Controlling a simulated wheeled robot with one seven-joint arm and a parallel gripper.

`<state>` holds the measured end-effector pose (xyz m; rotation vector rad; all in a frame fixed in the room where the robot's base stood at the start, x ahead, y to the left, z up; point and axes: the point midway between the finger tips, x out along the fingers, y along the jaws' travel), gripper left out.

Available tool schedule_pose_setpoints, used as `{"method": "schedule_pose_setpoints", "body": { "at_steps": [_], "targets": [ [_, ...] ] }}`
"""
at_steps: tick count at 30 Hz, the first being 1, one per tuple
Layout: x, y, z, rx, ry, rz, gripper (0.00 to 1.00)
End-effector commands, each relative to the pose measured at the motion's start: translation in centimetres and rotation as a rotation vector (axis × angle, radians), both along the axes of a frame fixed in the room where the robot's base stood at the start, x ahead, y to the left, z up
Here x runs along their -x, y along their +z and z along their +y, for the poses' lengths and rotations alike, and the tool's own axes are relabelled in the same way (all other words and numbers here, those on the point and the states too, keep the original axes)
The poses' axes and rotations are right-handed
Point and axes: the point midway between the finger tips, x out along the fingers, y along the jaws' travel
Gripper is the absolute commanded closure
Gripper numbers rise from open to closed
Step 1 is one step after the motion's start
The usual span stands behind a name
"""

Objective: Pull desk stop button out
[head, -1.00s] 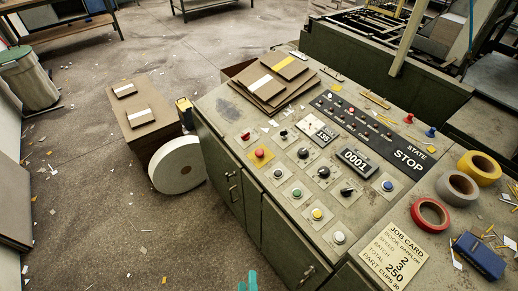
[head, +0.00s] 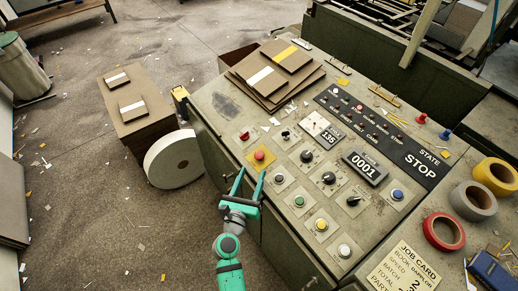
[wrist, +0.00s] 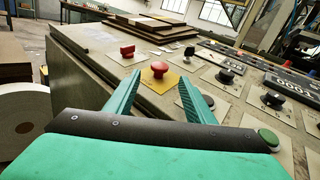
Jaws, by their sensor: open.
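The desk stop button is a red mushroom head on a yellow square plate (head: 266,165), near the front left edge of the desk panel. The red button head (head: 259,155) also shows in the wrist view (wrist: 160,68), beyond and between my fingertips. My gripper (head: 251,178) is open and empty, with green fingers at the desk's front edge, just short of the button. The fingers do not touch it. Whether the button is in or out, I cannot tell.
A red switch (head: 244,135) sits behind the button, and black knobs (head: 307,156) and a green button (head: 299,201) lie to its right. Stacked greyboard (head: 268,82) lies at the back of the desk. A white roll (head: 173,160) stands on the floor at left.

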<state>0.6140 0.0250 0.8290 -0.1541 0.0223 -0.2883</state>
Motion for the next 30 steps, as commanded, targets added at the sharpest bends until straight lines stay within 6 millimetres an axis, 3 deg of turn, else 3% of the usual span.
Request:
{"method": "schedule_pose_setpoints", "body": {
  "at_steps": [18, 30],
  "targets": [
    [-8.7, 0.0, -2.3, 0.0, 0.005, 0.001, 0.51],
    [-10.1, -0.1, -2.7, -0.001, 0.005, 0.002, 0.51]
  ]
}}
